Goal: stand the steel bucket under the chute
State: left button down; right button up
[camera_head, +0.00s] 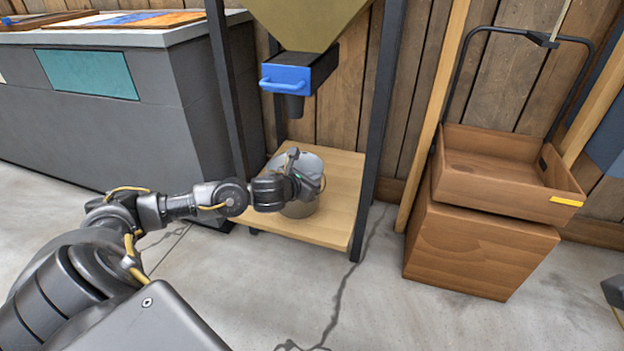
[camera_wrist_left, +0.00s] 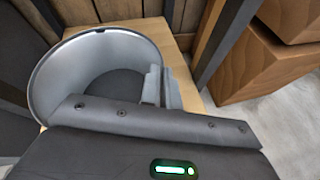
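The steel bucket (camera_head: 301,207) is grey, open-topped and looks upright on the low wooden shelf (camera_head: 340,205), below the chute (camera_head: 291,105) with its blue handle. My left gripper (camera_head: 305,180) is at the bucket's rim and covers part of it. In the left wrist view, the bucket (camera_wrist_left: 60,75) appears empty. The two fingers of my left gripper (camera_wrist_left: 162,88) are close together with the bucket's wall between them, one inside and one outside. The contact between bucket base and shelf is partly hidden. My right gripper is not in view.
Dark posts (camera_head: 375,130) frame the shelf and carry the hopper (camera_head: 305,20). A grey counter (camera_head: 110,110) stands at left. A wooden tray (camera_head: 500,180) sits on a wooden crate (camera_head: 475,245) at right. The concrete floor in front is clear.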

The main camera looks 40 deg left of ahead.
pick_arm(q)
jog(key=c, duration=1.6)
grip_release()
jog(key=shift+c, duration=0.2)
